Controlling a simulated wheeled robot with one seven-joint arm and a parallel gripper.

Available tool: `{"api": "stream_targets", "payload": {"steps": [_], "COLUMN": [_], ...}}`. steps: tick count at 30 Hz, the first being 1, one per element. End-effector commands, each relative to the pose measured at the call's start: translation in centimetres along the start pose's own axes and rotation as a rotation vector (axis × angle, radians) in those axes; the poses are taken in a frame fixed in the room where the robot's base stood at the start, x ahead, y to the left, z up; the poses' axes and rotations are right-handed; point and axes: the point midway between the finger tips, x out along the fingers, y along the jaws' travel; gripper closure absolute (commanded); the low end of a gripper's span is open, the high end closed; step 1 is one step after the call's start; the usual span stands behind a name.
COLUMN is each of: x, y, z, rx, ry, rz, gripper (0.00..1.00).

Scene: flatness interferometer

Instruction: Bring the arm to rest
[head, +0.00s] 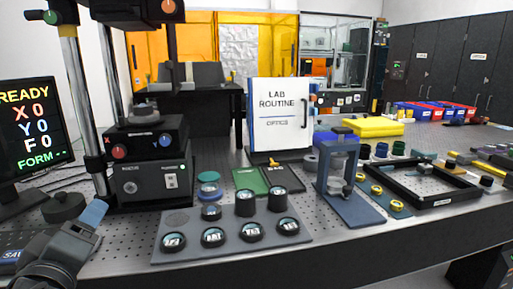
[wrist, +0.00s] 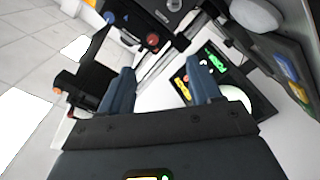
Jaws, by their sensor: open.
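My gripper (wrist: 160,82) is open in the wrist view, with two blue fingers spread apart and nothing between them. In the head view my gripper (head: 95,212) is at the lower left, in front of the interferometer stand, and only part of it shows. The interferometer (head: 150,172) is a black unit with red and blue knobs and metal posts. The monitor (head: 36,130) at the far left reads READY, X 0, Y 0, F 0 and FORM. It also shows, tilted, in the wrist view (wrist: 222,88).
A grey tray (head: 190,255) of round labelled optics lies on the bench to the right of my gripper. A blue stand (head: 347,205), a black frame (head: 440,203) and a LAB ROUTINE sign (head: 279,105) stand farther right. A dark round knob (head: 63,206) is close to my gripper.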

Motion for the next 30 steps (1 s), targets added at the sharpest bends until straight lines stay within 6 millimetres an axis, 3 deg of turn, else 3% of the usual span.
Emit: {"api": "stream_targets", "payload": {"steps": [8,14,21,30], "x": [-0.8,-2.6,-7.9,-17.2], "y": [-1.9,-3.7,-5.1,-4.1], "z": [6.2,13.0,23.9,34.1], "rx": [0.031,0.083,0.208,0.395], "ry": [-0.026,-0.054,-0.106,-0.17], "rz": [-0.066,-0.136,-0.222,-0.252], "gripper": [0.37,0.37,0.37,0.37]}}
